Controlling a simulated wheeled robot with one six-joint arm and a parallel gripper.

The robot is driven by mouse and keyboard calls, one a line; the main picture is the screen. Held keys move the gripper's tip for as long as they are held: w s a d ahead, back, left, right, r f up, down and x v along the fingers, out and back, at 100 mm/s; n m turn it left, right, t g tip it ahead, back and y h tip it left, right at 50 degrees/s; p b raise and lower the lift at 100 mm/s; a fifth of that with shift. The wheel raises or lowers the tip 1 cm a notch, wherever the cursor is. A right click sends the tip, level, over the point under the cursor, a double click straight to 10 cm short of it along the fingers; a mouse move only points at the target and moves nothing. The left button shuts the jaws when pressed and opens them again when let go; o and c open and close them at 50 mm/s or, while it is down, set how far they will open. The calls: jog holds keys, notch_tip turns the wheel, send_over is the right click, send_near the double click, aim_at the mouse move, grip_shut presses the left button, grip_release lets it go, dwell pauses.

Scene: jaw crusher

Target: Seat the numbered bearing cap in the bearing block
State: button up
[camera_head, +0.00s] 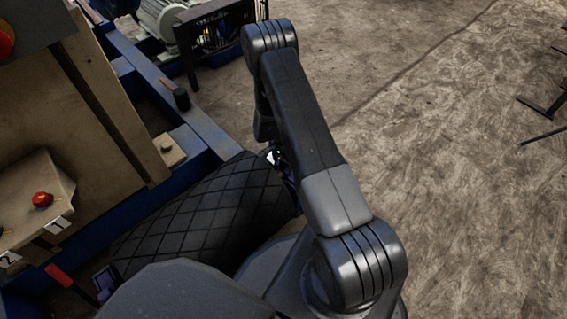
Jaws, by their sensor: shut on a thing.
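My arm (318,165) rises from the lower middle, bends at the top and comes down behind its own link. A small wrist part with a green light shows beside a black diamond-patterned drum (200,215). My gripper's fingers and anything between them are hidden. A tan ledge at the left carries a tag marked 1 (57,225) and a tag marked 2 (9,259). A small red knob (42,199) sits on it above tag 1. I cannot make out the bearing cap or the bearing block.
A blue frame (205,132) with tan plates runs along the left. A red bar (59,275) sticks out at the lower left. A grey motor (165,15) and a black guard (215,30) stand at the top. Dark metal legs (545,105) are at the right edge. The concrete floor (450,200) is clear.

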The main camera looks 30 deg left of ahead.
jog(key=o, duration=1.4)
notch_tip(320, 180, up, 12)
jog(key=p, duration=0.3)
jog(key=shift+r+p, duration=0.1)
jog(key=shift+p, duration=0.3)
jog(key=shift+f+b, duration=1.35)
jog(key=shift+f, duration=3.4)
jog(key=shift+f, duration=0.1)
